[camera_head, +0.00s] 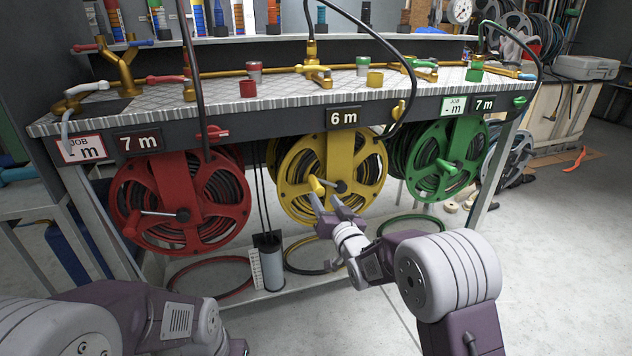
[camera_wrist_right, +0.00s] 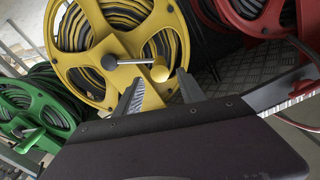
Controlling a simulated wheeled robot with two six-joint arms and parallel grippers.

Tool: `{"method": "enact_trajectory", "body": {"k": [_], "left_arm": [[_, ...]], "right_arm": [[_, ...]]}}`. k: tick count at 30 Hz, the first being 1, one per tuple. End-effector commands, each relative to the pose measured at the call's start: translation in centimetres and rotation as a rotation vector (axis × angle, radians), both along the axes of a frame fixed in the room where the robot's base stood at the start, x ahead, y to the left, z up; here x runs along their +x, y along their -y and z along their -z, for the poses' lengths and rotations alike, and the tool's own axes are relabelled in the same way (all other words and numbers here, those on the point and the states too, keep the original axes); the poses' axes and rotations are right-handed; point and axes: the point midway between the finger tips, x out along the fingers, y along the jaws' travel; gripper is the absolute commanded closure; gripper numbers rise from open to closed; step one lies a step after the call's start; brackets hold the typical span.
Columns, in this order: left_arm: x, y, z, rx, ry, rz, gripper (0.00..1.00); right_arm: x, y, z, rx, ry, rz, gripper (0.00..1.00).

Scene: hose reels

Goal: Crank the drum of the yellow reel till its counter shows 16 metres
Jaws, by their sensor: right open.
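The yellow reel (camera_head: 289,183) hangs in the middle under the bench, wound with dark hose. Its counter (camera_head: 343,118) above it reads 6 m. Its crank has a yellow knob (camera_head: 316,186) on a short arm, left of the hub in the head view. In the right wrist view the yellow knob (camera_wrist_right: 160,70) lies just beyond the jaws. My right gripper (camera_head: 335,203) is open and empty, just in front of and below the knob, apart from it as far as I can tell. My left arm is at lower left; its gripper is not seen.
A red reel (camera_head: 130,213) hangs on the left, its counter at 7 m. A green reel (camera_head: 423,183) hangs on the right, also 7 m. A grey cylinder (camera_head: 271,265) stands on the lower shelf.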

Motion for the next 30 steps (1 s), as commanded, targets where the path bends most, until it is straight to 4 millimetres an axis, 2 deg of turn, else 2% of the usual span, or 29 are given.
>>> {"method": "enact_trajectory", "body": {"k": [1,3,4,5,12,17,24,25,30], "left_arm": [[0.0,0.0,-1.3,0.000,0.000,0.000,0.64],[0.0,0.0,-2.6,0.000,0.001,0.000,0.64],[0.1,0.0,-1.0,0.000,0.002,0.000,0.64],[0.1,0.0,-0.4,0.000,0.002,0.000,0.64],[0.0,0.0,1.2,0.000,0.000,0.000,0.64],[0.0,0.0,1.4,0.000,0.001,0.000,0.64],[0.0,0.0,1.4,0.000,0.001,0.000,0.64],[0.0,0.0,1.4,0.000,0.001,0.000,0.64],[0.0,0.0,1.4,0.000,0.001,0.000,0.64]], "right_arm": [[0.7,-0.2,-0.6,-0.001,-0.002,0.000,0.53],[1.9,-0.6,-0.7,-0.001,-0.003,0.001,0.53],[2.5,-0.8,0.3,0.001,0.002,0.001,0.53],[3.1,-1.0,0.4,0.001,0.004,0.000,0.53],[6.9,-2.2,0.3,-0.001,0.000,0.000,0.53],[7.9,-2.6,0.1,-0.001,0.000,0.000,0.53],[8.0,-2.6,0.0,-0.002,-0.002,0.000,0.53],[8.0,-2.6,0.0,-0.002,-0.002,0.000,0.56],[8.0,-2.6,0.0,-0.001,-0.001,0.001,1.00]]}}
